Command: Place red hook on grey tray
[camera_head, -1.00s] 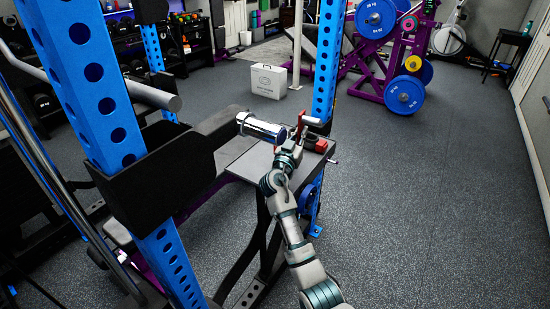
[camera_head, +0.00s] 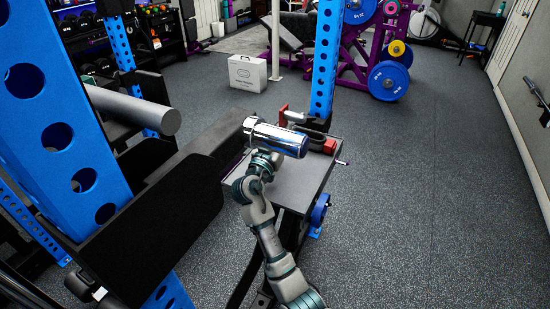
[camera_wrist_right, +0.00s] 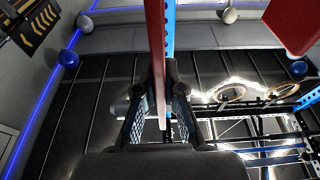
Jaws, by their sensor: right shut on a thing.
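My right gripper (camera_head: 264,160) is just under a chrome cylinder, which hides its fingertips in the head view. In the right wrist view its two black fingers (camera_wrist_right: 160,112) are shut on the red hook (camera_wrist_right: 155,45), which stands up between them. The hook's red upper end with a silver piece (camera_head: 283,117) shows behind the cylinder in the head view. The grey tray (camera_head: 292,190) is the flat grey surface below and around the gripper. A red block (camera_head: 330,147) with a black part sits at its far right. My left gripper is not in view.
The chrome cylinder (camera_head: 280,139) juts over the tray close to my gripper. A blue upright (camera_head: 325,65) stands behind the tray and a black padded arm (camera_head: 165,210) lies to its left. Open floor (camera_head: 430,190) lies to the right.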

